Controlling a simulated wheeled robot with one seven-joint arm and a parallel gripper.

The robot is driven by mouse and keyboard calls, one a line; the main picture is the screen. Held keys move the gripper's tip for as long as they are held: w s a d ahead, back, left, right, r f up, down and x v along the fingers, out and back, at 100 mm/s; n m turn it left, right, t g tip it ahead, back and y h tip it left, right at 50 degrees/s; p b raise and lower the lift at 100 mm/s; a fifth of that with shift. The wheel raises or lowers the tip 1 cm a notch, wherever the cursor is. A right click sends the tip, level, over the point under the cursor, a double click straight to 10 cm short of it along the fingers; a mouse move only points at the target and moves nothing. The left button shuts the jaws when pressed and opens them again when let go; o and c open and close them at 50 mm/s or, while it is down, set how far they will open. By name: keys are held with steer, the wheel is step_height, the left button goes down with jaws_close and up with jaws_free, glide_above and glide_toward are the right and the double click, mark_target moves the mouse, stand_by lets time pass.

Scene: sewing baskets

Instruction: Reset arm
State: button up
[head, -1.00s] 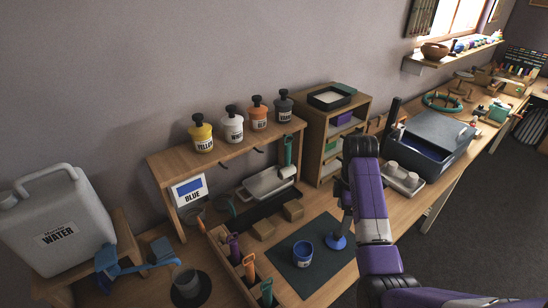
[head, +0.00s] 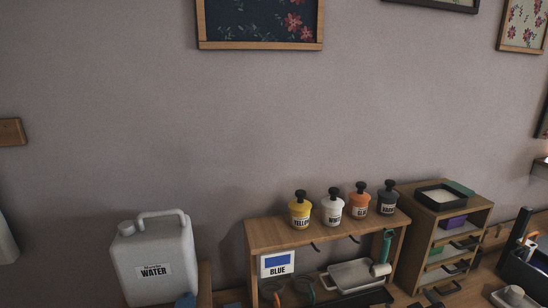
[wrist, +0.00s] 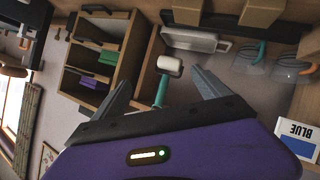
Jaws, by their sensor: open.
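My gripper (wrist: 160,92) shows in the wrist view with its two grey fingers spread wide apart. Nothing is between the fingertips. Behind the gap are a white roller with a green handle (wrist: 168,66) and a pale tray (wrist: 195,40), both some way off. My gripper and arm are out of the head view. The wrist picture is turned, so the BLUE sign (wrist: 297,145) reads upside down.
A wooden shelf (head: 325,232) holds yellow, white, orange and dark bottles. A white water jug (head: 153,258) stands left. A drawer cabinet (head: 445,235) stands right, also in the wrist view (wrist: 105,55). Framed pictures (head: 261,22) hang on the clear wall above.

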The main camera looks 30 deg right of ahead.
steer(key=s+a+r+t+y, duration=0.15)
steer(key=s+a, duration=0.25)
steer(key=a, duration=0.4)
steer(key=s+a+r+t+b, duration=0.1)
steer(key=s+a+r+t, duration=0.15)
steer(key=a, duration=0.55)
steer(key=s+a+r+t+y, duration=0.1)
steer(key=s+a+t, duration=0.1)
steer(key=s+a, duration=0.45)
steer(key=s+a+n+g+y+b, duration=0.1)
steer(key=s+a+y, duration=0.5)
steer(key=s+a, duration=0.7)
steer(key=shift+n, duration=0.5)
